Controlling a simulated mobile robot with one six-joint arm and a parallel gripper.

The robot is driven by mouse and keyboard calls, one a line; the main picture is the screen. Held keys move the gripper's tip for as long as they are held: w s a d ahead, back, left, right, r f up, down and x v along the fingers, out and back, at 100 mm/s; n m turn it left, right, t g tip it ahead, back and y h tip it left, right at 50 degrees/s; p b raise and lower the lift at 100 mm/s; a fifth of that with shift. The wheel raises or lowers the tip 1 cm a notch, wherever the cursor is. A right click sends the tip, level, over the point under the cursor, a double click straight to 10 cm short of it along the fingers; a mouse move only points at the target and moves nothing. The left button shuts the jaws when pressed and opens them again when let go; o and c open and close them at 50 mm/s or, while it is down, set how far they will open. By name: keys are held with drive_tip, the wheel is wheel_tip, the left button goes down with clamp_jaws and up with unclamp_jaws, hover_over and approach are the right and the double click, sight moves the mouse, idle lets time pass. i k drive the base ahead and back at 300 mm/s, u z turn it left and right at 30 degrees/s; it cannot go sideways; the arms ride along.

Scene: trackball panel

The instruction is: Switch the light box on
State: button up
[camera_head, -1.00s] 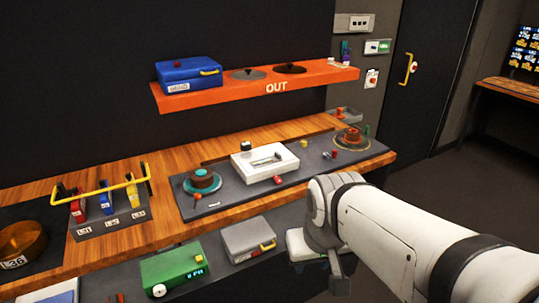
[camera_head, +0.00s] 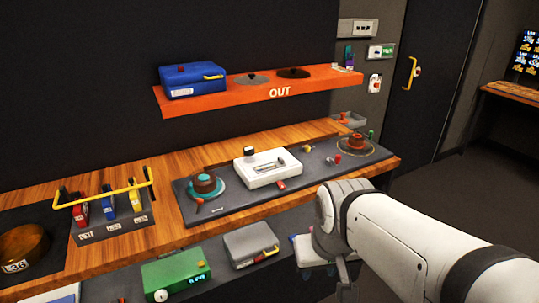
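No thing in view is labelled as the light box, so I cannot tell for sure which it is. A white box (camera_head: 268,172) with a window on its top sits in the middle of the dark panel (camera_head: 232,205) on the wooden bench. Small switch boxes hang on the wall by the door: a green-and-white one (camera_head: 380,51) and a white one with a red knob (camera_head: 375,84). My white arm comes in from the lower right. My gripper (camera_head: 343,272) is at its end, in front of the bench's front edge, mostly hidden and touching nothing that I can see.
An orange shelf (camera_head: 225,101) marked OUT holds a blue case (camera_head: 193,81). Levers under a yellow bar (camera_head: 103,187) are at left. A green device (camera_head: 176,274) and a grey case (camera_head: 250,243) lie below.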

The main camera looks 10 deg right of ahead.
sight(280, 184)
drive_tip(key=i, duration=0.95)
drive_tip(key=u, duration=0.05)
